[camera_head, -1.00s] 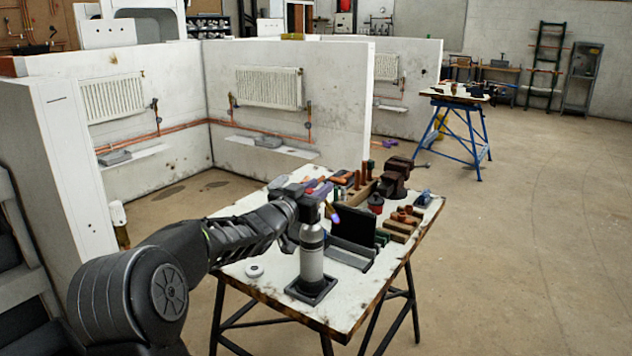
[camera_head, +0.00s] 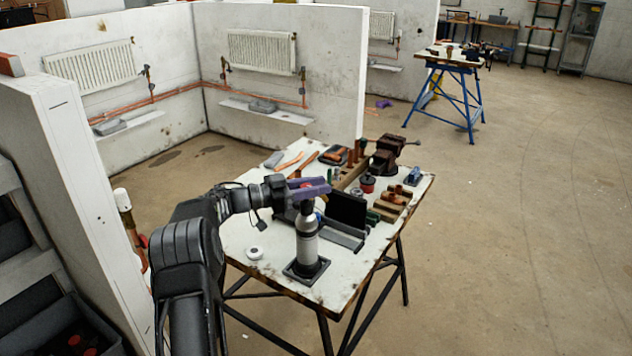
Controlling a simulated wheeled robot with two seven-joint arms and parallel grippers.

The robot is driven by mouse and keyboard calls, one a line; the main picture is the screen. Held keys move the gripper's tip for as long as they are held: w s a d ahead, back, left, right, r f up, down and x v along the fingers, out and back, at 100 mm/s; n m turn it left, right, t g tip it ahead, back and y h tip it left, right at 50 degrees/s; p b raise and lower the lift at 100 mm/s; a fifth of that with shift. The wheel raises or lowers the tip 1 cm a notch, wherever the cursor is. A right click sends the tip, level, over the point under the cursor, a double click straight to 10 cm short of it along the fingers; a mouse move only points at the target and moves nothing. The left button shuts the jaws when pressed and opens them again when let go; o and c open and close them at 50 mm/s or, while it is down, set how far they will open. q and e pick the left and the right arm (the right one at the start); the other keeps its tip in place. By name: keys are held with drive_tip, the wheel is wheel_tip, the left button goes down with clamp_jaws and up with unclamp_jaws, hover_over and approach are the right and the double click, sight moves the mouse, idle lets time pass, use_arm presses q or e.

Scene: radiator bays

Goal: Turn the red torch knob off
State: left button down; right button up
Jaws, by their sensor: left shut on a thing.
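The torch is a grey gas cylinder (camera_head: 307,240) standing upright in a square black base (camera_head: 306,270) on the workbench. My left arm reaches in from the lower left, and the gripper is shut on the red torch knob at the torch head. The knob itself is hidden by the fingers. No flame shows at the torch now. My right gripper is not in view.
The bench (camera_head: 230,235) also bears a white round disc (camera_head: 255,253), a black upright panel (camera_head: 346,210), a vice (camera_head: 390,153), and copper fittings on wooden blocks. Radiator bays with white walls stand behind. Open floor lies to the right.

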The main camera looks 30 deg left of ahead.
use_arm(q)
drive_tip(key=shift+d, duration=0.1)
idle(0.3)
drive_tip(key=c, duration=1.1)
unclamp_jaws()
drive_tip(key=shift+s+a, duration=0.25)
drive_tip(key=shift+a, duration=0.05)
drive_tip(key=b+v, duration=0.2)
drive_tip(key=v, duration=0.5)
